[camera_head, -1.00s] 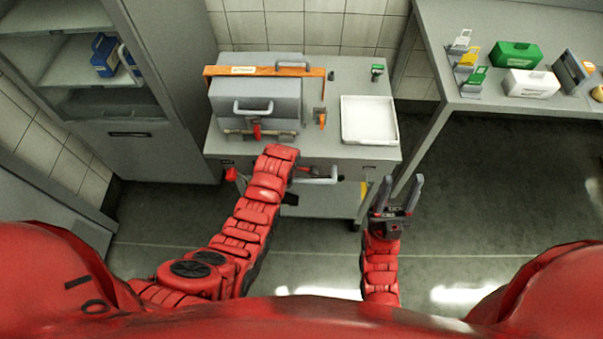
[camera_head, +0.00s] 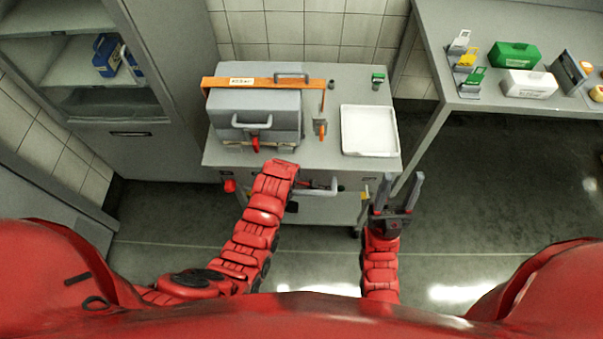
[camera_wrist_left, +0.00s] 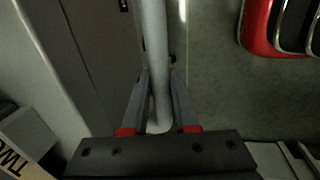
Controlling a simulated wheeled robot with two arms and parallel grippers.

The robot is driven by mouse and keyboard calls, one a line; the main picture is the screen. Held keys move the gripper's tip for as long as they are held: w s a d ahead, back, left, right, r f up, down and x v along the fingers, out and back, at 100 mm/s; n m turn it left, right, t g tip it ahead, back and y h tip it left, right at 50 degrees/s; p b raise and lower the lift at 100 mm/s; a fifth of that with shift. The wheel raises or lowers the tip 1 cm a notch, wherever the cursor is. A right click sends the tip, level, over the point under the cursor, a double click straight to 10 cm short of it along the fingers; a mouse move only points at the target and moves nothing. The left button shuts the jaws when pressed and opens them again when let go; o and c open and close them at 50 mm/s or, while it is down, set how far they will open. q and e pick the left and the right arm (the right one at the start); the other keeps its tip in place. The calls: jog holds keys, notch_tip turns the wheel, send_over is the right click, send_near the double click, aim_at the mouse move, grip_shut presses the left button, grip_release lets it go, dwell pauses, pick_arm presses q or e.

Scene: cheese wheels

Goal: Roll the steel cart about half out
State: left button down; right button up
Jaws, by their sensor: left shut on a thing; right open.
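The steel cart (camera_head: 350,83) stands against the tiled wall side, a gap of floor or wall behind it. My left gripper (camera_wrist_left: 159,82) is shut on the cart's pale handle bar (camera_wrist_left: 154,35) in the left wrist view. In the head view the handle (camera_head: 322,189) shows at the cart's front, and my left arm hides most of that gripper. My right gripper (camera_head: 403,182) is open and empty, by the cart's front right corner.
On the cart are a grey lidded box (camera_head: 255,112), an orange bar (camera_head: 225,82) and a white tray (camera_head: 369,130). A grey cabinet (camera_head: 140,160) stands close at left. A bench (camera_head: 440,60) with small goods stands at right. Floor in front is clear.

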pick_arm(q)
jog(key=shift+s, duration=0.65)
jog(key=s, duration=0.4)
jog(key=shift+s, duration=0.1)
grip_release()
dwell(0.4)
